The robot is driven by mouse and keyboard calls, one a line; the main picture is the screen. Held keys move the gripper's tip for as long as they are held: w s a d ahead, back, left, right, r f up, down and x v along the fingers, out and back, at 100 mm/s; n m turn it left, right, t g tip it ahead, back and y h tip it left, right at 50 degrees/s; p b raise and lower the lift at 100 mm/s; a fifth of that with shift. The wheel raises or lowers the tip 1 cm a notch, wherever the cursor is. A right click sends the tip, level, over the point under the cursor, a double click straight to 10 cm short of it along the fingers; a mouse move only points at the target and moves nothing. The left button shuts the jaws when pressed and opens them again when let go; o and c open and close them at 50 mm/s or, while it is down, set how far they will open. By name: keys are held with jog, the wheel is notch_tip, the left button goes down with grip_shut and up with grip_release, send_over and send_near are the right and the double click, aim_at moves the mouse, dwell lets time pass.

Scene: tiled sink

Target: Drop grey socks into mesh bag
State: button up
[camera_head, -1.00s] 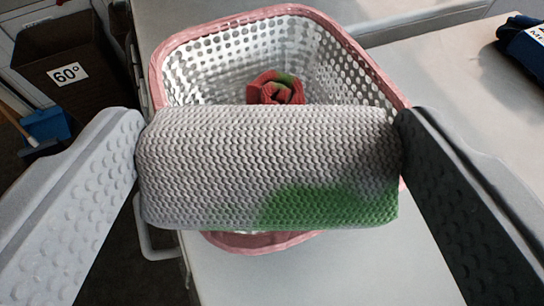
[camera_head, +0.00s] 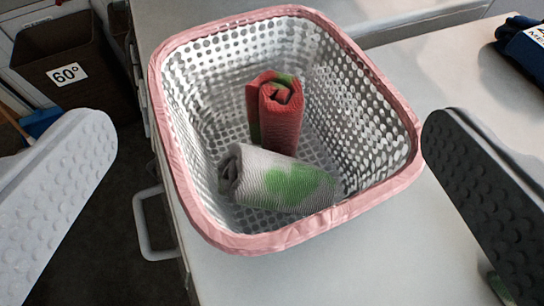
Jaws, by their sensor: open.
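The grey socks (camera_head: 262,178), a rolled grey bundle with a green patch, lie on their side inside the mesh bag, near its front. The mesh bag (camera_head: 388,184) is a white perforated basket-like container with a pink rim, standing open on the counter. A red and green rolled bundle (camera_head: 280,118) stands in it, just behind the grey socks. My gripper (camera_head: 268,150) is wide open and empty, its two fingers on either side of the bag and apart from the socks.
A brown bin (camera_head: 75,70) marked 60° stands at the back left. A dark blue folded item (camera_head: 522,45) lies on the counter at the far right. A handle (camera_head: 150,225) sticks out at the counter's left side.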

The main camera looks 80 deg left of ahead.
jog(key=shift+r+p, duration=0.45)
jog(key=shift+r, duration=0.05)
jog(key=b+v, duration=0.1)
jog(key=v, duration=1.1)
jog(key=shift+f, duration=0.2)
jog(key=shift+d+r, duration=0.1)
jog(key=s+d+r+m+t+h, duration=0.3)
jog(key=d+r+m+t+h, duration=0.1)
jog(key=d+r, duration=0.4)
jog(key=s+d+r+m+t+h, duration=0.3)
jog(key=d+r+m+t+h, duration=0.1)
jog(key=d+r, duration=0.5)
jog(key=s+d+r+m+t+h, duration=0.3)
jog(key=d+r+m+t+h, duration=0.2)
jog(key=d+r+m, duration=0.3)
notch_tip(320, 180, up, 5)
jog(key=shift+s+d+f, duration=0.1)
jog(key=shift+s+d, duration=0.25)
jog(key=shift+d, duration=0.3)
